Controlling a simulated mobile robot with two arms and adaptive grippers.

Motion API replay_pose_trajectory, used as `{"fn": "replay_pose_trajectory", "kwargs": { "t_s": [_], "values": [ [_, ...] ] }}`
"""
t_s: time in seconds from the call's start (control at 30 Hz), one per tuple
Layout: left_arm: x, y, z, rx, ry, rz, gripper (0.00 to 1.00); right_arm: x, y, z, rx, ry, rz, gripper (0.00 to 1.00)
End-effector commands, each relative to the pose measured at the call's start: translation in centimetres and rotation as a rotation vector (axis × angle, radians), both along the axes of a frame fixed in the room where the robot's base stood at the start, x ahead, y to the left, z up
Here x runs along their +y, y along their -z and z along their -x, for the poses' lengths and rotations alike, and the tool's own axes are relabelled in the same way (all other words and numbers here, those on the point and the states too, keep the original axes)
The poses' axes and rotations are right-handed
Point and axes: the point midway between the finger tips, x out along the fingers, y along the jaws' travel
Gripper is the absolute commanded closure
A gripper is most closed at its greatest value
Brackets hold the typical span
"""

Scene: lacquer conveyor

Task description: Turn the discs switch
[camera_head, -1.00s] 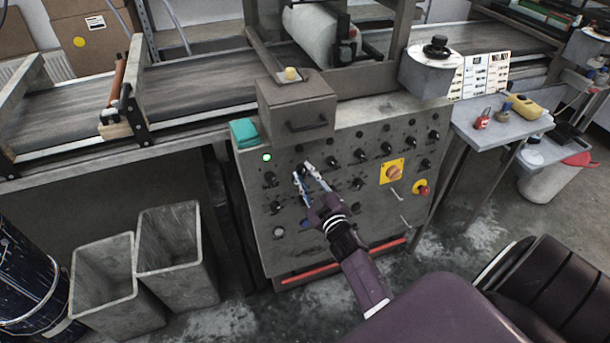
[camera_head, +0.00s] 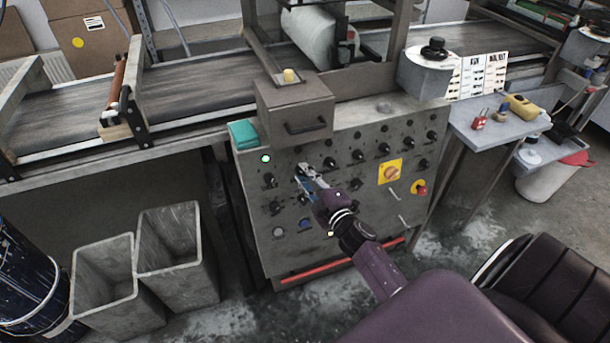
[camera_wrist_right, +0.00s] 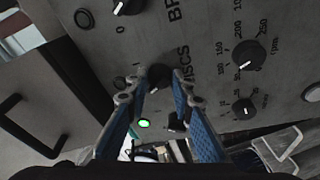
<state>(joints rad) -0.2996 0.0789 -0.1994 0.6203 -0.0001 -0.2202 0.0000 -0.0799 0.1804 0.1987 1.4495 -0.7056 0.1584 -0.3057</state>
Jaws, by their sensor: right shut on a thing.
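The discs switch (camera_wrist_right: 159,76) is a black round knob in the right wrist view, beside printed letters ending in "ISCS". The fingertips of my right gripper (camera_wrist_right: 160,98) are on both sides of it. The gripper is shut on the switch, and the fingertips partly hide it. In the head view my right gripper (camera_head: 304,174) reaches the left part of the grey control panel (camera_head: 345,220) from below right. The switch is hidden there behind the fingers. My left gripper is not in view.
Several other black knobs surround the switch, with a lit green lamp (camera_head: 265,158) up left. A yellow-backed rotary switch (camera_head: 390,172) and a red button (camera_head: 419,187) sit at right. A drawer box (camera_head: 293,108) stands above the panel. Grey bins (camera_head: 178,255) stand at left.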

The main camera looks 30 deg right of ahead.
Motion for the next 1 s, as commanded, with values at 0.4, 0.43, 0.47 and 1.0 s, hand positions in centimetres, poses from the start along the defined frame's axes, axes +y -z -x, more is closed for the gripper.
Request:
{"fn": "replay_pose_trajectory", "kwargs": {
  "t_s": [0.4, 0.43, 0.47, 1.0],
  "values": [
    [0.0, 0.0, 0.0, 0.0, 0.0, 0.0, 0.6, 0.1, 0.1, 0.1, 0.005, -0.002, 0.01, 1.0],
    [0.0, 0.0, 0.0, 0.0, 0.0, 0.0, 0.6, 0.1, 0.1, 0.1, 0.004, -0.003, 0.01, 0.76],
    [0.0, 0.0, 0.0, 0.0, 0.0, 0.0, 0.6, 0.1, 0.1, 0.1, 0.005, -0.002, 0.01, 0.73],
    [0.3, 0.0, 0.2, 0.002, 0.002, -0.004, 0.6, 0.1, 0.1, 1.1, 0.004, -0.002, 0.009, 0.61]
  ]
}}
